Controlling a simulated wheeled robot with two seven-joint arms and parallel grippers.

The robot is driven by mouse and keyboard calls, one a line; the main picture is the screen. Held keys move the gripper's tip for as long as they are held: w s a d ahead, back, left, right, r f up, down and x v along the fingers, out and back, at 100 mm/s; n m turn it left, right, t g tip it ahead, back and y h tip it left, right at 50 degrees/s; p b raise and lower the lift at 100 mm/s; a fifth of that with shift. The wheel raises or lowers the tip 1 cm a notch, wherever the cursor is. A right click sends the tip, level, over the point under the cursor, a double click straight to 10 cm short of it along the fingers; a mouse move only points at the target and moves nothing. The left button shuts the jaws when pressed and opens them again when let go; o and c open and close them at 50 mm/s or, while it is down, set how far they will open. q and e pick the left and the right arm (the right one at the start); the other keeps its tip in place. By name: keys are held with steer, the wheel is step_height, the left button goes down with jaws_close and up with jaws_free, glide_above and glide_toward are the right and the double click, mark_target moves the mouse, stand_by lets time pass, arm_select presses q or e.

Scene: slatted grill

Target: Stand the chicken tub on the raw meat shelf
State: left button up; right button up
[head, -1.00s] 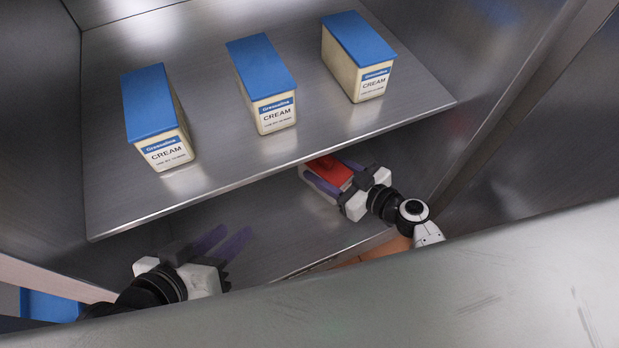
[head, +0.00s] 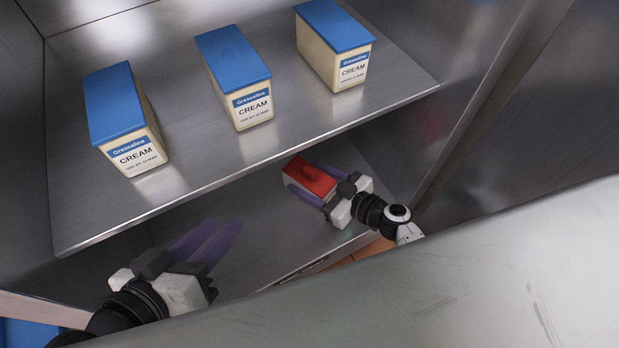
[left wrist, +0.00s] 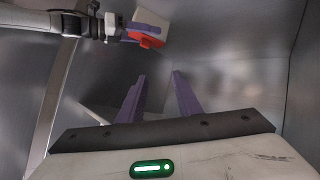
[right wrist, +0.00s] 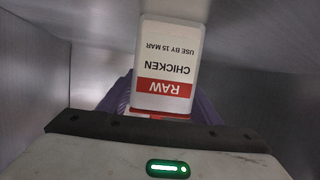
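The chicken tub (head: 312,178), pale with a red lid, is between the fingers of my right gripper (head: 310,192), below the front edge of the upper shelf. In the right wrist view its label (right wrist: 168,68) reads RAW CHICKEN upside down, with a finger on each side. The tub also shows at the top of the left wrist view (left wrist: 147,40). The lower shelf (head: 262,250) is bare steel beneath it; I cannot tell whether the tub touches it. My left gripper (head: 215,238) is open and empty at the lower left, its fingers apart.
The upper shelf (head: 185,190) holds three blue-lidded cream tubs (head: 128,120), (head: 235,78), (head: 335,45) and overhangs the lower space. Steel walls close the sides. A pale steel surface (head: 480,270) crosses the front. Something blue (head: 25,335) shows at the lower left.

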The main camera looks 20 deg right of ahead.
mark_target(327, 189)
steer(key=shift+o, duration=0.7)
steer(key=shift+s+r, duration=0.1)
steer(key=shift+r, duration=0.05)
steer(key=p+v, duration=0.1)
steer(key=v, duration=0.6)
steer(key=shift+s+d, duration=0.1)
steer(key=shift+s, duration=0.05)
